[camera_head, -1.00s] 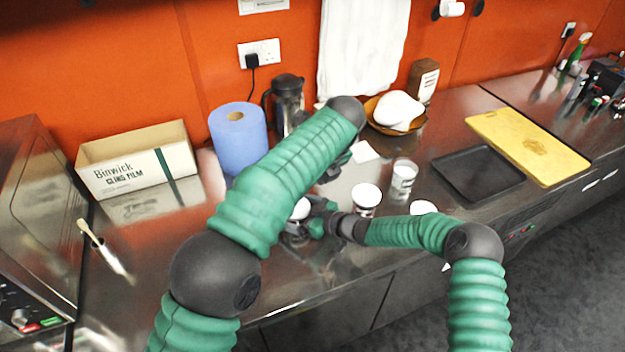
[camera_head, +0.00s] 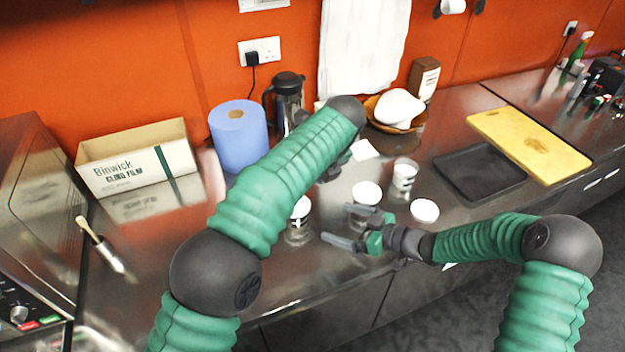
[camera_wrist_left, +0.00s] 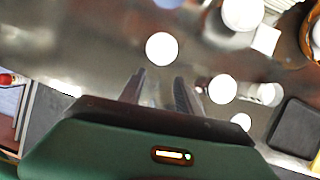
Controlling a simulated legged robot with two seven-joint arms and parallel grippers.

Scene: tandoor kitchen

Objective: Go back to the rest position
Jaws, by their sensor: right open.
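My right gripper (camera_head: 342,224) is open and empty in front of the row of cups, its fingers pointing left. A white cup (camera_head: 300,208) stands upright on the steel counter left of its fingertips, apart from them. My left gripper is mostly hidden behind its own forearm in the head view. In the left wrist view my left gripper (camera_wrist_left: 160,76) has its two fingers apart with nothing between them. That cup top shows beyond the fingertips (camera_wrist_left: 161,49).
More white cups stand nearby: one behind my right gripper (camera_head: 366,190), one farther back (camera_head: 404,172), one to the right (camera_head: 424,210). Behind are a blue roll (camera_head: 238,140), a flask (camera_head: 289,100) and a bowl (camera_head: 377,122). A black tray (camera_head: 470,165) and yellow board (camera_head: 540,150) lie right.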

